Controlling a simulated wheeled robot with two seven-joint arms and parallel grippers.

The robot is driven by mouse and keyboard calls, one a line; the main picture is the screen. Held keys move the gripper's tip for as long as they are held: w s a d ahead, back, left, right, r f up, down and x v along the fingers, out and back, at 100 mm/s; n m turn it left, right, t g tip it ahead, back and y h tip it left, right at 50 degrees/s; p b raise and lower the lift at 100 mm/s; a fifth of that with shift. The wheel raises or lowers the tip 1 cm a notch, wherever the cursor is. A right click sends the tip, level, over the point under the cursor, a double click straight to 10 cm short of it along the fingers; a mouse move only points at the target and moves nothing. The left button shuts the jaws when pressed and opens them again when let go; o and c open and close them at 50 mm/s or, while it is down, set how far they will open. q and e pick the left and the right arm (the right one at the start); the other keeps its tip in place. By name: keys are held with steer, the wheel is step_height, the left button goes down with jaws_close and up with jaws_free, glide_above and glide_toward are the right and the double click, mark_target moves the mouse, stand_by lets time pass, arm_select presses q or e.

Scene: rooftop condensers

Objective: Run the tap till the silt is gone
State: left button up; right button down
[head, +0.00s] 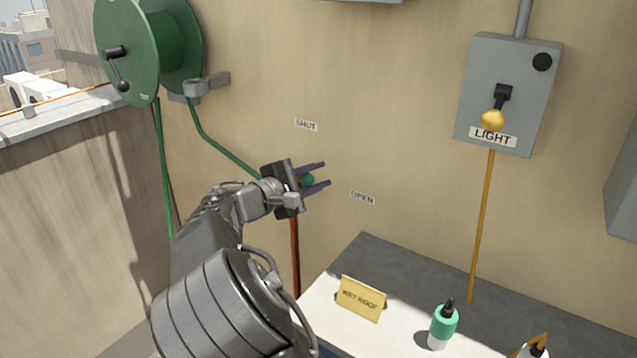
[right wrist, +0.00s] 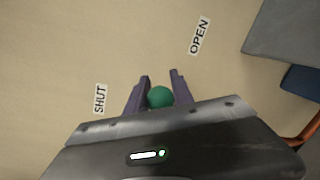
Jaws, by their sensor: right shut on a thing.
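The tap's green round handle end (head: 307,181) sits between the fingers of my right gripper (head: 325,174), in front of the wall. It also shows in the right wrist view (right wrist: 159,97), with a purple finger on each side. My right gripper is shut on it. A SHUT label (head: 306,125) is on the wall above, and an OPEN label (head: 362,198) is to the lower right; the handle is between the two. The tap's body is hidden behind my gripper. A copper pipe (head: 295,255) runs down below it. No water or silt shows. My left gripper is not in view.
A green hose reel (head: 128,50) hangs at upper left, its hose (head: 218,147) leading to behind my gripper. Below, a bench holds a yellow sign (head: 361,298) and a green-and-white bottle (head: 443,324).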

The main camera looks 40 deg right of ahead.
steer(key=shift+s+d+f+m+t+y+b, duration=0.15)
steer(key=shift+s+f+m+t+b, duration=0.15)
steer(key=shift+f+m+b, duration=0.85)
steer(key=shift+s+f+m+t+y+b, duration=0.2)
steer(key=shift+s+f+m+b, duration=0.35)
steer(key=shift+b, duration=1.15)
steer(key=shift+s+d+f+m+t+y+b, duration=0.1)
steer(key=shift+f+m+t+y+b, duration=0.1)
steer(key=shift+f+m+b, duration=0.95)
steer(key=shift+r+b, duration=0.3)
steer(key=shift+r, duration=0.15)
steer(key=c, duration=1.1)
jaws_free()
steer(key=shift+a, duration=0.1)
steer(key=v, duration=0.7)
steer(key=shift+a, duration=0.3)
steer(key=shift+c, duration=0.3)
